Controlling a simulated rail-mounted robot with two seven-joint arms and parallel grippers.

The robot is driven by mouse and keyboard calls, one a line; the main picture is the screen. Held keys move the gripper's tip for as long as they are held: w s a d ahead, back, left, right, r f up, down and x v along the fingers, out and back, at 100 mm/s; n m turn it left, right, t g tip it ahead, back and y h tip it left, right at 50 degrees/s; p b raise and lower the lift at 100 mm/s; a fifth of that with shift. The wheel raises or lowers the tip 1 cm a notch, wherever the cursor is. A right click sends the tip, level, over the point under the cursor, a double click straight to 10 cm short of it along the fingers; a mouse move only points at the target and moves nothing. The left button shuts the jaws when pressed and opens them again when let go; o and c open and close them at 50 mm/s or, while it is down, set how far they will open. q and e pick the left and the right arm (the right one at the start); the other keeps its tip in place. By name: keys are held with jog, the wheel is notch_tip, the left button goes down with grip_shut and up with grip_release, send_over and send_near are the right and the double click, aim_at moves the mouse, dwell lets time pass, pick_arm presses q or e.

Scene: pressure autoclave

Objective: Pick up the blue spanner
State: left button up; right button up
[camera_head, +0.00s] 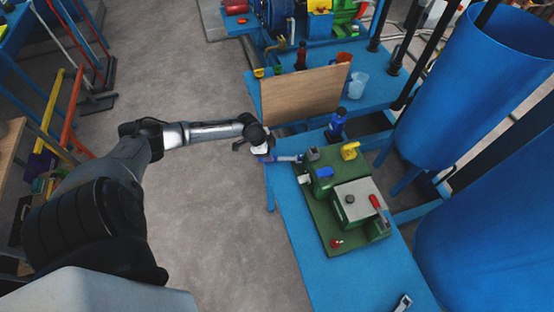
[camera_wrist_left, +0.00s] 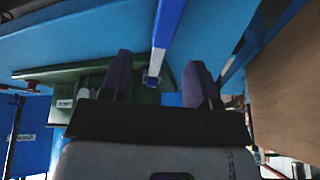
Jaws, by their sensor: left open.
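My left gripper (camera_head: 264,155) is open at the left edge of the blue table, beside the green machine. A slim blue and pale bar, which looks like the blue spanner (camera_head: 287,158), runs right from the gripper toward the green machine. In the left wrist view, the two dark fingers of my left gripper (camera_wrist_left: 159,80) stand apart. The blue spanner (camera_wrist_left: 168,35) runs from the top of that view down to the gap between them. I cannot tell whether either finger touches it. My right gripper is not in view.
The green machine (camera_head: 328,227) stands on the blue table (camera_head: 375,282). A wooden board (camera_head: 300,95) stands upright behind the gripper. A blue bottle-like object (camera_head: 337,125) is near the board. Large blue tanks (camera_head: 465,85) rise at right.

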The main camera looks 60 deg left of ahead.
aim_at(275, 157)
pick_arm(q)
jog(key=b+x, duration=0.1)
jog(key=x, duration=0.4)
jog(key=shift+a, duration=0.1)
jog(key=shift+c, duration=0.4)
jog(key=c, duration=0.6)
grip_shut()
jog(key=shift+r, duration=0.15)
notch_tip(275, 157, up, 18)
jog(key=p, duration=0.3)
jog(key=shift+p, duration=0.3)
